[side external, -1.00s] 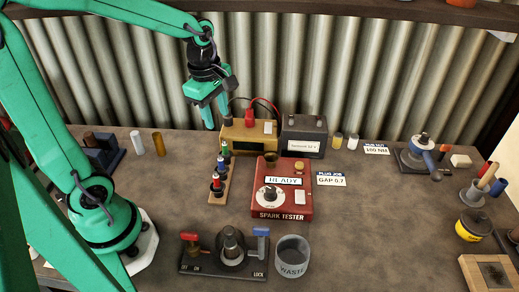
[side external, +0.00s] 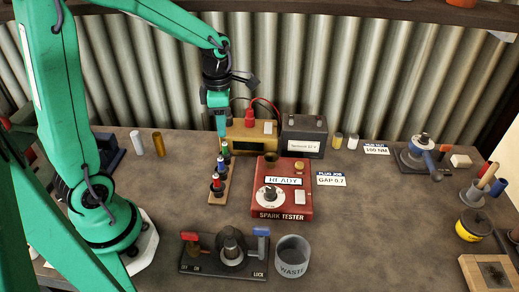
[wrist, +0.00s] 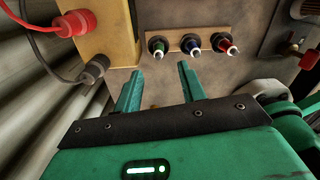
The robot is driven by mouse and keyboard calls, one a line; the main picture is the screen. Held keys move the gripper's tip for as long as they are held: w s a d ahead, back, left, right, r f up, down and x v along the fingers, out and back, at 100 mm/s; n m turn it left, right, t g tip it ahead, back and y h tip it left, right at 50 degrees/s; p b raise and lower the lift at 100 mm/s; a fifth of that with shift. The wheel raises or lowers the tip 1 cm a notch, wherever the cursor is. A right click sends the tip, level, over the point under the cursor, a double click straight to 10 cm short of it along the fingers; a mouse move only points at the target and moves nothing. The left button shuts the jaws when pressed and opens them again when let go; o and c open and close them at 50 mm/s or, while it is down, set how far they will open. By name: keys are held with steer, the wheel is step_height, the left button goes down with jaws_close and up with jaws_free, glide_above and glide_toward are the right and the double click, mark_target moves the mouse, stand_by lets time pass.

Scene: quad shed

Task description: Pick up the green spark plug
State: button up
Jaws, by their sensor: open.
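The green spark plug (side external: 225,149) stands upright at the far end of a narrow wooden rack (side external: 213,199), with a blue plug (side external: 221,164) and a red plug (side external: 217,184) in line in front of it. In the wrist view the green plug (wrist: 158,46) is at the left end of the row. My gripper (side external: 221,134) hangs pointing down just above and behind the green plug. In the wrist view my gripper (wrist: 159,69) has its fingers apart and empty, and the plug shows beyond the gap between the tips.
A yellow box (side external: 247,136) with red and black leads stands close right of my gripper, beside a dark battery (side external: 304,137). The red spark tester (side external: 284,205) is right of the rack. A corrugated wall (side external: 350,80) rises behind.

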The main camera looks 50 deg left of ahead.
mark_target(224, 141)
steer(key=shift+w+a+f, duration=0.1)
steer(key=shift+w+f, duration=0.05)
steer(key=shift+f, duration=3.45)
jaws_close()
